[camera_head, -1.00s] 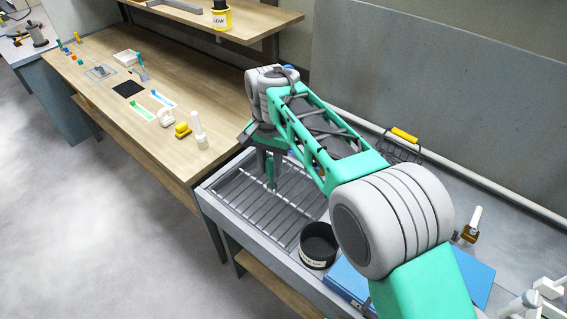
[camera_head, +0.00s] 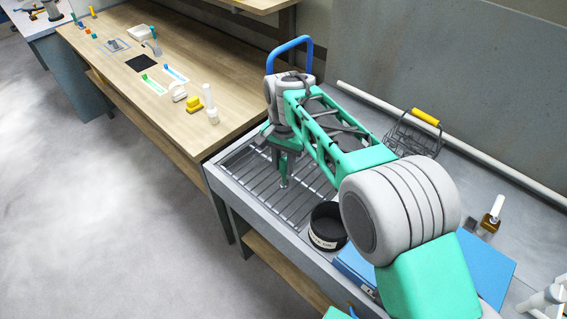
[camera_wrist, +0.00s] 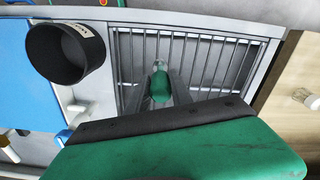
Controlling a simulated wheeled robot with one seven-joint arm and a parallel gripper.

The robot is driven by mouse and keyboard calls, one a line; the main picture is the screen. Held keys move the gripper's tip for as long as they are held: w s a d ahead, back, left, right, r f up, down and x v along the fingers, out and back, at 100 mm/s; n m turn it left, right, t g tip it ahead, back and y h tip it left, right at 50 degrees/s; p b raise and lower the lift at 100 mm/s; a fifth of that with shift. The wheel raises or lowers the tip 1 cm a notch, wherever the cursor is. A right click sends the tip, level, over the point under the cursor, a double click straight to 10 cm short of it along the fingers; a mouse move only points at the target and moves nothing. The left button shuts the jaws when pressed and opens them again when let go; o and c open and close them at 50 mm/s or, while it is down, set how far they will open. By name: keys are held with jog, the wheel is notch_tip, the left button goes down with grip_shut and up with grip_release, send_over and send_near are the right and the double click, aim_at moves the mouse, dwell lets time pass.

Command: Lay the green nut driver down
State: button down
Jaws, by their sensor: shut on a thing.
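My gripper (camera_head: 285,165) points down over the slatted metal rack (camera_head: 247,187) in the grey bench. In the wrist view its two dark fingers (camera_wrist: 163,88) are closed around the green handle of the nut driver (camera_wrist: 160,88). A pale metal end shows just beyond the handle, toward the slats. In the head view the driver's lower end (camera_head: 284,183) shows below the fingers. It seems roughly upright, close above or touching the rack; I cannot tell which. The upper part of the driver is hidden by my gripper.
A black cup (camera_head: 328,226) stands at the rack's near end, beside a blue case (camera_head: 355,270). A wire basket with a yellow handle (camera_head: 425,117) stands farther right. The wooden table (camera_head: 110,72) at left holds small items. The slats around my gripper look clear.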

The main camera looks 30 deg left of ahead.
aim_at(283, 160)
jog(key=shift+f+b, duration=1)
jog(key=shift+f, duration=0.95)
jog(key=c, duration=1.1)
grip_release()
jog(key=shift+o, duration=0.2)
notch_tip(283, 160, up, 8)
jog(key=shift+f+b, duration=0.15)
jog(key=shift+b, duration=0.45)
jog(key=w+d+r+t, duration=0.1)
jog(key=d+r, duration=0.1)
jog(key=d, duration=0.7)
jog(key=w+d+r, duration=0.2)
jog(key=d, duration=0.6)
jog(key=w+d+r+t, duration=0.1)
jog(key=d+r, duration=0.2)
jog(key=d, duration=0.6)
jog(key=s+d+f+t, duration=0.1)
jog(key=s+d+f, duration=0.1)
jog(key=s+d, duration=0.4)
jog(key=s+d+f+m, duration=0.1)
jog(key=s+d+f, duration=0.2)
jog(key=d, duration=1)
jog(key=s, duration=0.3)
jog(key=shift+d+f+t, duration=0.15)
jog(key=shift+f+t, duration=0.2)
jog(key=shift+t, duration=0.05)
